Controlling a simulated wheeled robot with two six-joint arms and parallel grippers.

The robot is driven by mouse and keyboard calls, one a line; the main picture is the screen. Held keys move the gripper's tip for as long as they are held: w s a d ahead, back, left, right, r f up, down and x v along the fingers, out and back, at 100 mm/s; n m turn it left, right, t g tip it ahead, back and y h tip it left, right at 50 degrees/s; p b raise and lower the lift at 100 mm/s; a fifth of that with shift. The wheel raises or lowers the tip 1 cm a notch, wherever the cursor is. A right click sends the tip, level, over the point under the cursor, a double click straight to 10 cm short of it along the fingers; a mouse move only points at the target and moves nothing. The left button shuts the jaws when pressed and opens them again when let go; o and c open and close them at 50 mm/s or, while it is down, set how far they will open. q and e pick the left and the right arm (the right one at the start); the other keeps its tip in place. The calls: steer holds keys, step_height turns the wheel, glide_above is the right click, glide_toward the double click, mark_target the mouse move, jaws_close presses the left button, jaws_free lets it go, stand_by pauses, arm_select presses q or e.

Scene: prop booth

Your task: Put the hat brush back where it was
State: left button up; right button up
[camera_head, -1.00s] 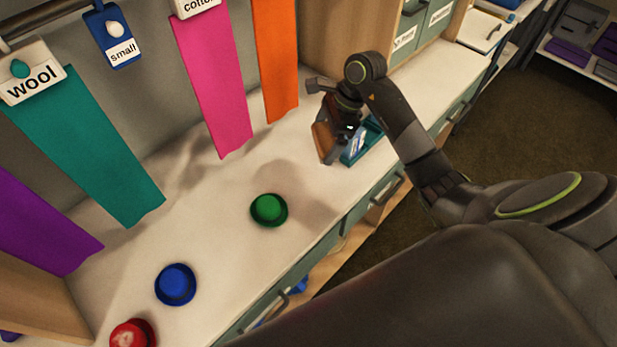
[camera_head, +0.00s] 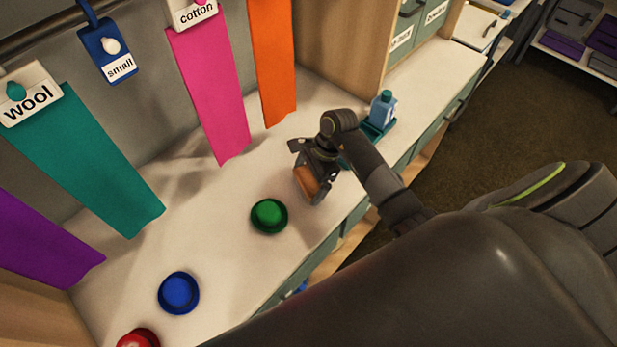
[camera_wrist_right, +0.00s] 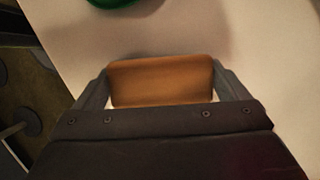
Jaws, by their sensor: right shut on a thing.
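The hat brush (camera_head: 308,184) shows as a brown wooden block in my right gripper (camera_head: 312,176). The right gripper is shut on it above the white counter, to the right of the green hat (camera_head: 269,216). In the right wrist view the brush (camera_wrist_right: 161,80) lies crosswise between the two fingers (camera_wrist_right: 162,92). Its underside is hidden. A teal tray (camera_head: 378,130) with a blue bottle (camera_head: 384,107) in it stands behind my right wrist, partly covered by the arm. My left gripper is not in view.
A blue hat (camera_head: 178,292) and a red hat (camera_head: 139,338) sit on the counter (camera_head: 215,245) toward the lower left. Purple, teal, pink (camera_head: 212,95) and orange cloth strips hang along the back. Drawers line the counter's front edge. Bare counter lies around the green hat.

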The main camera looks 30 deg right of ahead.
steer(key=shift+f, duration=0.2)
steer(key=o, duration=0.6)
steer(key=shift+r, duration=0.1)
steer(key=shift+r, duration=0.2)
steer(key=shift+d+r, duration=0.2)
steer(key=b+v, duration=0.3)
steer(key=v, duration=0.8)
steer(key=shift+r, duration=0.15)
